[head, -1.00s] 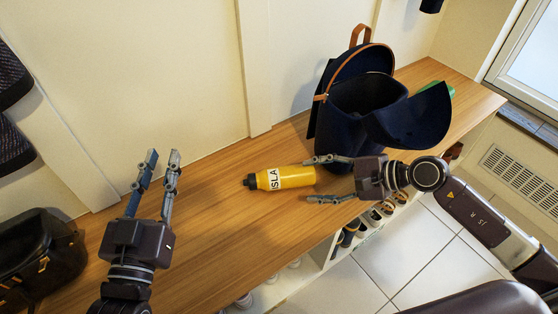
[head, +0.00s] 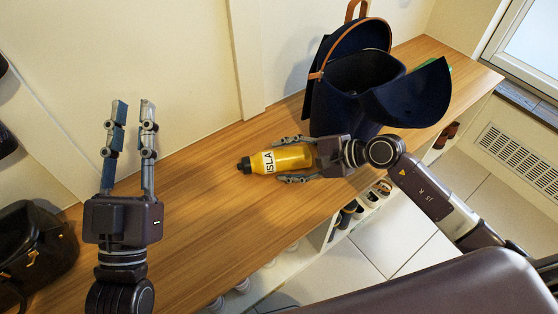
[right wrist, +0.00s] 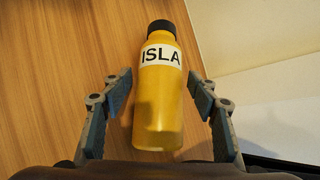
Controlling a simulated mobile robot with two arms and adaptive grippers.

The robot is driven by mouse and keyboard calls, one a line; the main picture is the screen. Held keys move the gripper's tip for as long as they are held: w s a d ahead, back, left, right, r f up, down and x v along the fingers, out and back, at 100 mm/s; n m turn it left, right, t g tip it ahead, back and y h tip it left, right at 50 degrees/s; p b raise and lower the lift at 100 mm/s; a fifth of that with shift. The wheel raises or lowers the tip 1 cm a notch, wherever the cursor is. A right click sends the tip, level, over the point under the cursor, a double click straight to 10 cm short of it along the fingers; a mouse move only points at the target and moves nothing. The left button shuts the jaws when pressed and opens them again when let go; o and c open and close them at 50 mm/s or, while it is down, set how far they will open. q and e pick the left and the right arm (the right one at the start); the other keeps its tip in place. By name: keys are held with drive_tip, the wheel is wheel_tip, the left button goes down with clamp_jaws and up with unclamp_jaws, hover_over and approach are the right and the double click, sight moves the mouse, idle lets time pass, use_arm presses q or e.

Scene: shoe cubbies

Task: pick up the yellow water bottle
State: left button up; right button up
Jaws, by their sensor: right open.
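The yellow water bottle (head: 288,158) lies on its side on the wooden bench top, its black cap pointing left and a white label reading ISLA around it. My right gripper (head: 291,160) is open, with one finger on each side of the bottle's body. In the right wrist view the bottle (right wrist: 158,105) lies between the two fingers of the right gripper (right wrist: 160,98), with a visible gap on both sides. My left gripper (head: 132,104) is open and empty, at the left over the bench near the wall.
A dark blue open backpack (head: 352,95) with tan trim stands on the bench behind my right gripper. A black bag (head: 38,248) sits at the left end. Shoes (head: 352,212) fill cubbies under the bench (head: 190,215). The bench left of the bottle is clear.

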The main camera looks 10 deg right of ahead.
drive_tip(key=shift+c, duration=0.2)
drive_tip(key=c, duration=1.2)
drive_tip(key=shift+w+r, duration=0.1)
drive_tip(key=shift+c, duration=0.6)
